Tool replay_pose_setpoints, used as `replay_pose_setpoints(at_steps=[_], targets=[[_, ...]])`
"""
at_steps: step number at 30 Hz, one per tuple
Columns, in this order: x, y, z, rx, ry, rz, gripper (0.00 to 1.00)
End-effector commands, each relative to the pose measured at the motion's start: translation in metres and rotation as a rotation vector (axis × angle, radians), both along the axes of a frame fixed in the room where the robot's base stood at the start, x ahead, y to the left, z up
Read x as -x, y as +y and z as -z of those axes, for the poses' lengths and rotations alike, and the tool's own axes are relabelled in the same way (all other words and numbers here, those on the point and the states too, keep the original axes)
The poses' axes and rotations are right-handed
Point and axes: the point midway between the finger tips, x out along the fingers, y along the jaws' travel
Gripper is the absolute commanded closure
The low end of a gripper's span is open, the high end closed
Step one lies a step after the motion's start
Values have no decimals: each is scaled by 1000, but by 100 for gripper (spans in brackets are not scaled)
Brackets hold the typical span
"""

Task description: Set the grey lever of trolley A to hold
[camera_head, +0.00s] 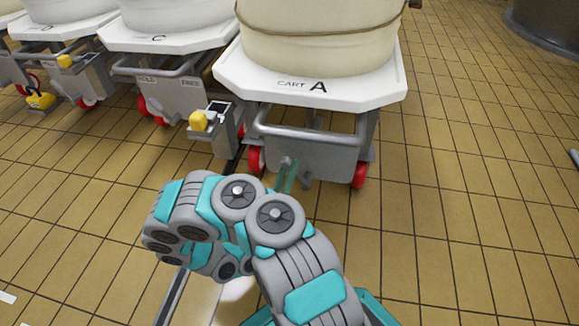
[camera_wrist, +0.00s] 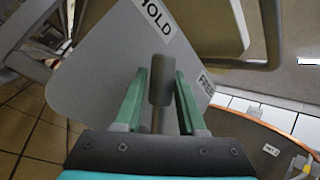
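Trolley A (camera_head: 305,92) stands ahead in the head view, its white deck marked "CART A". In the wrist view a grey lever (camera_wrist: 161,80) with a thick rounded end shows in front of a light grey plate (camera_wrist: 85,80). The plate has a HOLD label (camera_wrist: 155,14) above the lever and a FREE label (camera_wrist: 206,88) to its right. I cannot tell exactly which label the lever points at. My gripper (camera_wrist: 161,75) is open, with a teal finger on each side of the lever and narrow gaps. In the head view my gripper (camera_head: 286,176) is low before trolley A, partly behind my arm.
Trolley C (camera_head: 165,38) and trolley D (camera_head: 58,28) stand to the left. A yellow knob (camera_head: 198,121) on a grey bracket sits just left of trolley A. Red wheels (camera_head: 360,174) are under the trolley. The tiled floor (camera_head: 480,180) at right is clear.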

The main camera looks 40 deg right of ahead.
Motion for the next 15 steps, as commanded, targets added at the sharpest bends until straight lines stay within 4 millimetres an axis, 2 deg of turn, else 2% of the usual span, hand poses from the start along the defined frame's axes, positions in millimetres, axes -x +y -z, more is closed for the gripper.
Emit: replay_pose_setpoints(at_steps=[15], targets=[[22,48,40,-2,0,-2,61]])
